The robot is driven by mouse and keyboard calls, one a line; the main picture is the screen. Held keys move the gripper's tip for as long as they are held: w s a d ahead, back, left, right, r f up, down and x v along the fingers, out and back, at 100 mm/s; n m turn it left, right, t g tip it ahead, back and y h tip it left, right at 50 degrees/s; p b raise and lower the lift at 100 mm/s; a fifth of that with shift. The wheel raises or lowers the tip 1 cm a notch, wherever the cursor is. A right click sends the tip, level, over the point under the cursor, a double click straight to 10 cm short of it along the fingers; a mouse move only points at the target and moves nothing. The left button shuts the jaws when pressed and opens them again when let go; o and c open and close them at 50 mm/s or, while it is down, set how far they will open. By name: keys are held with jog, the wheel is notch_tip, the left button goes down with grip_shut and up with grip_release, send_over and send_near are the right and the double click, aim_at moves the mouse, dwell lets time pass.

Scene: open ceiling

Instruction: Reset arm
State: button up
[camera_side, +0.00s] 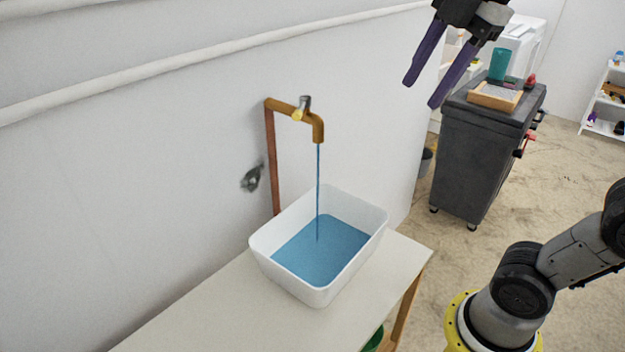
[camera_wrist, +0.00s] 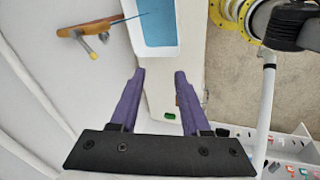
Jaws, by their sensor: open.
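My gripper (camera_side: 421,81) is at the top of the side view, up in the air to the right of the tap and above the basin's height. Its two purple fingers are apart with nothing between them. In the wrist view, my gripper (camera_wrist: 160,74) also shows open and empty. A brass tap (camera_side: 311,120) on a copper pipe sends a thin blue stream into a white basin (camera_side: 262,257) holding blue water. The tap (camera_wrist: 95,27) and basin (camera_wrist: 128,8) show at the top of the wrist view, beyond the fingertips.
The basin stands on a pale table (camera_side: 225,318) against the white wall. A dark cabinet (camera_side: 470,160) with a wooden tray (camera_side: 495,97) and teal cup (camera_side: 499,64) stands behind. White shelves (camera_side: 594,105) are at the far right. Open floor lies between table and cabinet.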

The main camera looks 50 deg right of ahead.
jog(key=s+f+m, duration=0.2)
jog(key=f+m, duration=0.6)
jog(key=f, duration=0.1)
jog(key=s+d+f+m+t, duration=0.1)
jog(key=s+f+m, duration=0.2)
jog(key=f+m, duration=0.4)
jog(key=shift+f+m+h, duration=0.3)
jog(key=shift+f+m, duration=0.1)
jog(key=shift+f, duration=0.95)
